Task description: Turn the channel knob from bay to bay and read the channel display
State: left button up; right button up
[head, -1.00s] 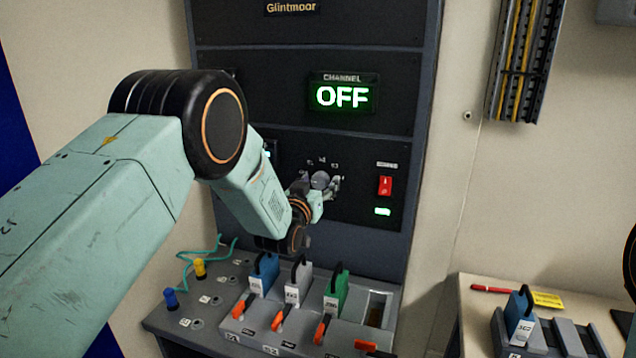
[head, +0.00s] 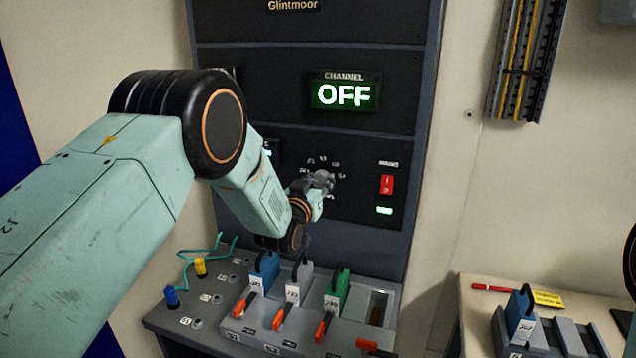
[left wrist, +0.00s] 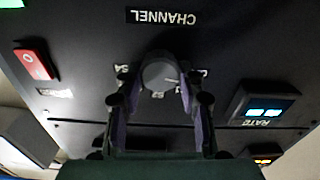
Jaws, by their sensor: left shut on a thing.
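The channel display (head: 343,94) on the rack reads OFF in bright green-white letters. My left gripper (head: 322,182) is at the channel knob on the panel below it, and mostly hides the knob in the head view. In the left wrist view the round grey channel knob (left wrist: 160,74) sits between the two fingers of my left gripper (left wrist: 160,94), which is shut on it. Position marks (head: 323,160) ring the knob; some are covered by the gripper. My right gripper is not in view.
A red rocker switch (head: 386,185) with a green light is right of the knob. Below, a bench unit holds blue (head: 264,276), grey (head: 299,280) and green (head: 337,290) handled modules. A side table (head: 480,312) stands at right with another blue module (head: 520,316).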

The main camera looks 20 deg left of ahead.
pick_arm(q)
jog(key=m+b, duration=0.2)
jog(key=m, duration=0.2)
jog(key=shift+m+b, duration=0.85)
jog(key=shift+m, duration=1.05)
jog(key=o, duration=1.2)
jog(key=shift+w+f, duration=0.1)
jog(key=shift+w, duration=0.05)
jog(key=shift+c, duration=0.2)
jog(key=shift+s, duration=0.2)
